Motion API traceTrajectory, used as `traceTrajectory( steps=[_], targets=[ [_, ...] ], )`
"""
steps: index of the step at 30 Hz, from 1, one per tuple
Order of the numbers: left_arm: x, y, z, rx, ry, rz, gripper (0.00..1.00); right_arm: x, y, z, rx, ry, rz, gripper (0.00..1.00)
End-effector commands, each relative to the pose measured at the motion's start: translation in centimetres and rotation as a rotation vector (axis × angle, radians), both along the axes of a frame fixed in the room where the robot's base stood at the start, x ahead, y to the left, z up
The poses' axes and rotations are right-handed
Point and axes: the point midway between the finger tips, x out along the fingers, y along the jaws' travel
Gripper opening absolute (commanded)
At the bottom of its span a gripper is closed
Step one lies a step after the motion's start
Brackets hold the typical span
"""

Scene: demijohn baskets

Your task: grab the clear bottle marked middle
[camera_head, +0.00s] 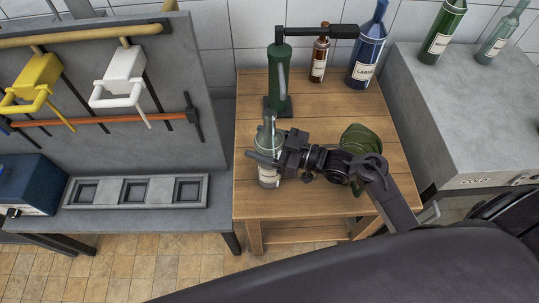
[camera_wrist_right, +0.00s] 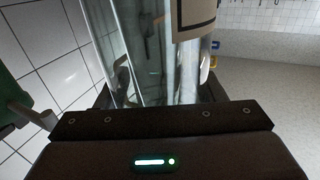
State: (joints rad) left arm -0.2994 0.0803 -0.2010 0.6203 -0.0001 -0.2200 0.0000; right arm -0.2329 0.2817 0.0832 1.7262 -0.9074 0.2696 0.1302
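The clear bottle (camera_head: 269,134) stands at the front left of the wooden table, with a pale label (camera_head: 268,177) low on its body; its wording is too small to read. My right gripper (camera_head: 266,158) reaches it from the right, with its fingers around the body above the label. In the right wrist view, clear glass (camera_wrist_right: 155,60) fills the space between the fingers (camera_wrist_right: 158,98), and both appear to touch it. I cannot tell whether its base is on the table. My left gripper is not in view.
A green corking stand (camera_head: 279,70), a brown bottle (camera_head: 319,60) and a blue bottle (camera_head: 367,48) stand behind on the table. A green round object (camera_head: 360,145) sits behind my right arm. A grey counter (camera_head: 465,100) holds a green bottle (camera_head: 440,35) and a pale bottle (camera_head: 500,38).

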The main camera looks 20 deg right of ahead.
Motion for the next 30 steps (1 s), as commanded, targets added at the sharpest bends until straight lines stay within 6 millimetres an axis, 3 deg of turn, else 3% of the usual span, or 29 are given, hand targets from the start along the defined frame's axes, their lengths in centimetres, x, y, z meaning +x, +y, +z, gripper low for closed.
traceTrajectory(
  steps=[1, 13, 30],
  targets=[
    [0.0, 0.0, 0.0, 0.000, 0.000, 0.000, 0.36, 0.0, 0.0, 0.0, 0.000, 0.000, 0.000, 0.50],
    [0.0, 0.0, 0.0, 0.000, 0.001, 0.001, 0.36, 0.0, 0.0, 0.0, 0.000, 0.000, 0.000, 0.00],
    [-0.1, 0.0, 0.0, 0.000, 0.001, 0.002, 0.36, 0.1, 0.0, 1.0, 0.001, -0.007, 0.000, 0.00]
  ],
)
